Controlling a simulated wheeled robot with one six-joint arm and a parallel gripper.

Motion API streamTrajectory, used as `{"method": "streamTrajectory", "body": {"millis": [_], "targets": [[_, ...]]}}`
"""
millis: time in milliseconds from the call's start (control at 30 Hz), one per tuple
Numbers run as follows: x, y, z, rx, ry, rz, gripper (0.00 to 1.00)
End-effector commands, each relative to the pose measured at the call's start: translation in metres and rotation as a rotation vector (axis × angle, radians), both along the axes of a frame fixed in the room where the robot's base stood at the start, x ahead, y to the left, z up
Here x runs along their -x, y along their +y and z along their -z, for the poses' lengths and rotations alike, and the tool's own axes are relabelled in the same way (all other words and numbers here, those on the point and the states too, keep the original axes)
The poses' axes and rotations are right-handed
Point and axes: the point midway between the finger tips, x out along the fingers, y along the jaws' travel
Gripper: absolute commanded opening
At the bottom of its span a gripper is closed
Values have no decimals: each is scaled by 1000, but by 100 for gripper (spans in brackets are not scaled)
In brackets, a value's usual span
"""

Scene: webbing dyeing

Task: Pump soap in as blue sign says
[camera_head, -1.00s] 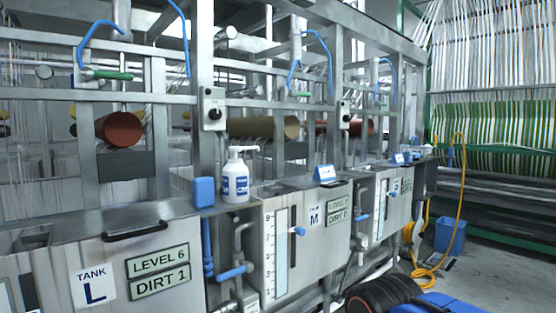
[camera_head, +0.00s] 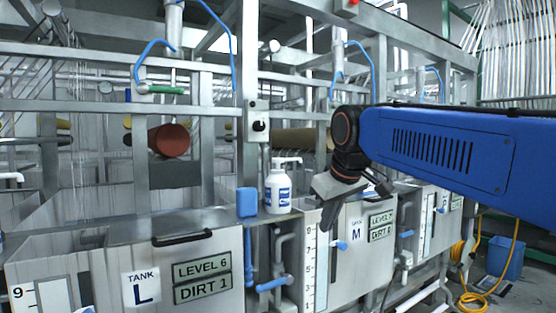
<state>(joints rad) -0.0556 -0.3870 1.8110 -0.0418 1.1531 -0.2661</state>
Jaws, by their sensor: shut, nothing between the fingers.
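The blue sign on the ledge is not visible now; my arm covers that area. Tank L carries a plate (camera_head: 202,277) reading LEVEL 6, DIRT 1. Tank M's plate (camera_head: 381,226) is too small to read surely.
A blue block (camera_head: 247,203) sits left of the bottle. Metal frame posts and rollers stand behind the ledge. A black handle (camera_head: 196,238) is on tank L. Blue-handled pipes (camera_head: 274,284) run below. A blue bin (camera_head: 505,258) and yellow hose (camera_head: 474,290) are at right.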

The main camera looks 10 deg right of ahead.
Motion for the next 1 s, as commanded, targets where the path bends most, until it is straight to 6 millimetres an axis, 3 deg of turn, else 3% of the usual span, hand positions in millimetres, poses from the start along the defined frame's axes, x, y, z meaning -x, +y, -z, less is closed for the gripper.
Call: {"method": "streamTrajectory", "body": {"millis": [200,500,1000], "targets": [[-57,8,-65,47,-41,-70,0],[-126,20,-141,114,-97,-160,0],[-224,44,-233,230,-189,-297,0]]}}
